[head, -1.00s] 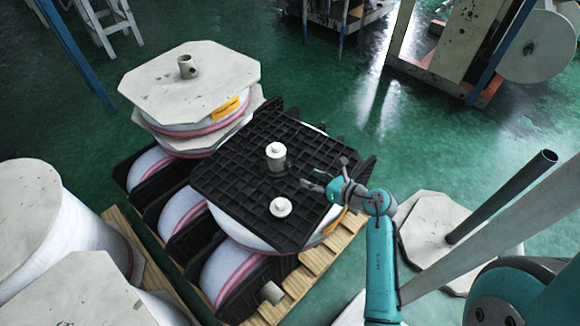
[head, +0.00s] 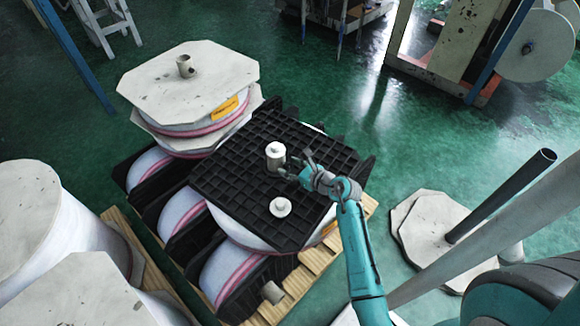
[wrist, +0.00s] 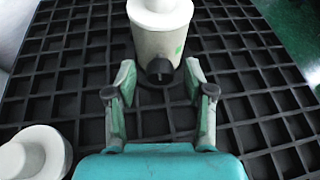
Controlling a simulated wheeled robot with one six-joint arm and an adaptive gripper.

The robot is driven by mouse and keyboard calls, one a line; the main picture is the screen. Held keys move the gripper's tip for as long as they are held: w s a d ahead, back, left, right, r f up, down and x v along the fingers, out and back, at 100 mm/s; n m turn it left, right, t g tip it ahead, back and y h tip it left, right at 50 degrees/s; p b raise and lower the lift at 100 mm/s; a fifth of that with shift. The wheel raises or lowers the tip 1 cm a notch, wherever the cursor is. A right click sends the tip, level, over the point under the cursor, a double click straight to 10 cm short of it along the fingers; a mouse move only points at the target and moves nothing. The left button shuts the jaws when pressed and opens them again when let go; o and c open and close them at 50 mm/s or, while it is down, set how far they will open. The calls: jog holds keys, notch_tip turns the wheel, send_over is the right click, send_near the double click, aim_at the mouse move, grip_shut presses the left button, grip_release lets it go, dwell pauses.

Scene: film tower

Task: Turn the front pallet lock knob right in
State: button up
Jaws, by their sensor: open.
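A small dark knob (wrist: 160,71) sticks out of the near side of a white post (wrist: 162,38) with green marks. The post (head: 275,153) stands upright on a black grid pallet (head: 237,165) on top of the film stack. My gripper (wrist: 158,82) is open, its fingertips on either side of the knob and just short of it. I cannot tell whether they touch it. In the head view my gripper (head: 294,166) is just right of the post, above the pallet. The knob is too small to make out there.
A second, shorter white capped post (head: 280,207) stands on the pallet nearer to me; it also shows in the wrist view (wrist: 30,155). An octagonal-topped reel stack (head: 190,80) stands behind left. White rolls (head: 60,225) stand at left.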

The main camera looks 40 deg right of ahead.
jog(key=shift+w+f, duration=0.1)
jog(key=shift+w, duration=0.15)
grip_shut()
